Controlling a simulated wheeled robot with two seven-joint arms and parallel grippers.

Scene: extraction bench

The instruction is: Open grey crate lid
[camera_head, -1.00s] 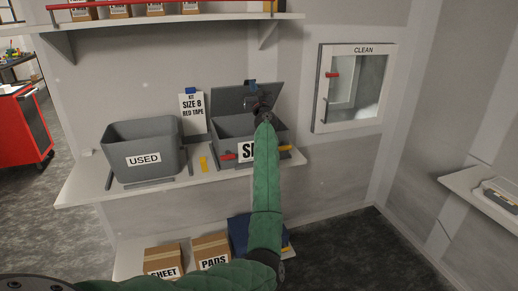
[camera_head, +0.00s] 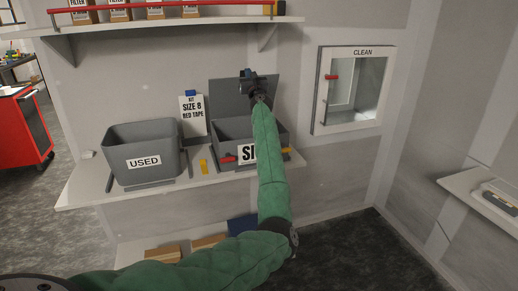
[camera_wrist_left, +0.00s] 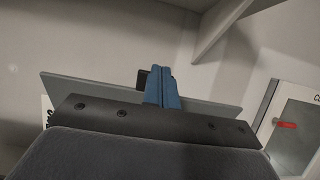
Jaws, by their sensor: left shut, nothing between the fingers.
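The grey crate (camera_head: 228,128) stands on the bench shelf, its front label partly hidden by my left arm. Its grey lid (camera_head: 228,97) is raised, standing steeply at the back of the crate. My left gripper (camera_head: 247,74) is at the lid's upper edge, with its blue fingers shut and nothing between them. In the left wrist view the blue fingertips (camera_wrist_left: 161,82) are together in front of the lid panel (camera_wrist_left: 215,107); whether they touch it I cannot tell. My right gripper is not in view.
A grey bin marked USED (camera_head: 143,150) stands left of the crate. An upper shelf (camera_head: 180,24) overhangs the back. A CLEAN wall hatch (camera_head: 352,90) is to the right.

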